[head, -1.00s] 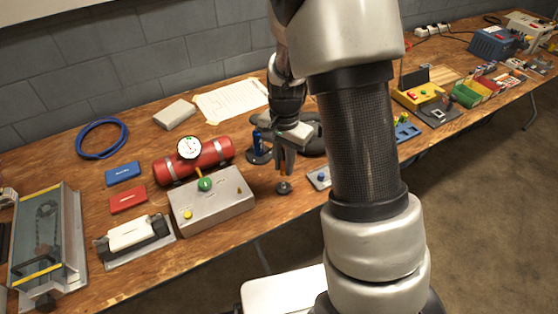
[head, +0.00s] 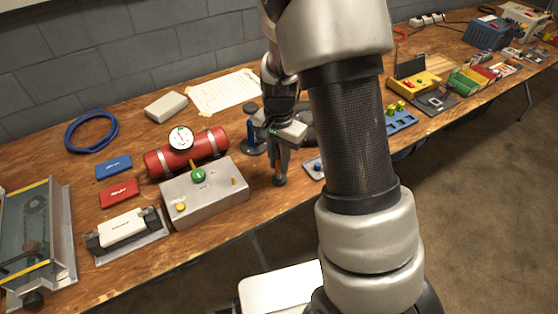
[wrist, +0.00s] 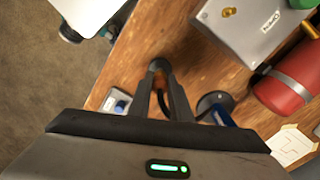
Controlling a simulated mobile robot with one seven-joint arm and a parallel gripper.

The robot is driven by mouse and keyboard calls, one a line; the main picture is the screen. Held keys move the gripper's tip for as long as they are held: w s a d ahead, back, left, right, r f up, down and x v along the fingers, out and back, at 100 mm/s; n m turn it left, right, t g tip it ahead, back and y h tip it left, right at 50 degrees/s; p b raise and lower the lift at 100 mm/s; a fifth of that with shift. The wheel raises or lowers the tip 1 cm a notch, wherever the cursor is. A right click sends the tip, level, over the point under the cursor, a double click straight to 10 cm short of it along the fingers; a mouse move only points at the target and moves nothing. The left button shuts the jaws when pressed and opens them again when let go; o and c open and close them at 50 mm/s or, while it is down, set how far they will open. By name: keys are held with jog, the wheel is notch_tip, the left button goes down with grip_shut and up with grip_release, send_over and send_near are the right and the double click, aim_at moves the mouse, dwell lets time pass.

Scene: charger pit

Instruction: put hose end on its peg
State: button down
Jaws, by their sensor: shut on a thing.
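My gripper (head: 280,174) points down over the table, right of the grey metal box. In the wrist view my gripper (wrist: 160,78) is shut on the hose end, of which only a small orange-brown bit (wrist: 160,87) shows between the fingers. A black hose (wrist: 180,100) curves beside the right finger towards the blue pump (wrist: 217,113). The small dark round peg (head: 279,181) stands directly under my fingertips. Its dark top (wrist: 159,65) also shows in the wrist view. I cannot tell whether the hose end touches or sits on it.
The grey box (head: 205,195) with knobs and a brass stub stands just left. The red cylinder (head: 185,153) with a gauge lies behind it. The blue pump (head: 252,137) is behind my gripper. A small plate with a blue button (head: 317,167) is close right. The table's front edge is near.

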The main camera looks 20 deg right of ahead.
aim_at(279, 159)
jog(key=shift+f+b, duration=0.95)
jog(key=shift+f, duration=0.5)
jog(key=c, duration=1.5)
grip_release()
jog(key=shift+c, duration=0.2)
notch_tip(279, 159, up, 18)
jog(key=p, duration=0.4)
jog(key=shift+f, duration=0.25)
